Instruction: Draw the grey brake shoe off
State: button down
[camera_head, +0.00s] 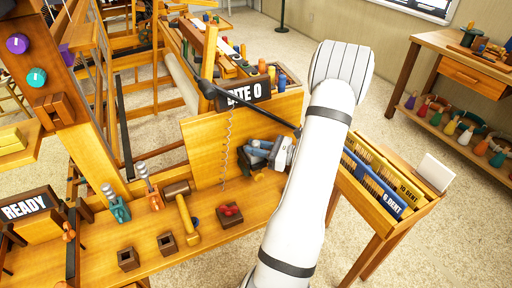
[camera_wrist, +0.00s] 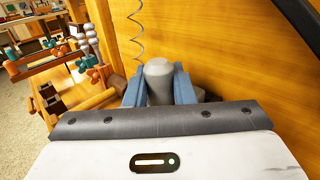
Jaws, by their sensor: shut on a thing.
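My gripper (camera_wrist: 157,88) has two blue fingers closed on a grey, rounded piece, which I take to be the grey brake shoe (camera_wrist: 158,70), beside the upright wooden panel (camera_wrist: 215,45). In the head view my gripper (camera_head: 257,152) is low in front of the same panel, under the "BITE 0" sign (camera_head: 245,94). My white arm hides part of the panel's right side there. The shoe is hard to make out in the head view, and I cannot tell whether it touches the panel.
The bench (camera_head: 150,240) carries green-based levers (camera_head: 117,205), a wooden mallet (camera_head: 187,220), small square cups (camera_head: 128,258) and a dark tray with red pieces (camera_head: 230,215). A "READY" sign (camera_head: 24,206) stands left. A coiled wire (camera_head: 226,150) hangs beside the panel. A reed rack (camera_head: 385,180) stands right.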

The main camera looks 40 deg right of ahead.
jog(key=shift+r+p, duration=1.9)
jog(key=shift+r, duration=0.6)
jog(key=shift+f, duration=0.1)
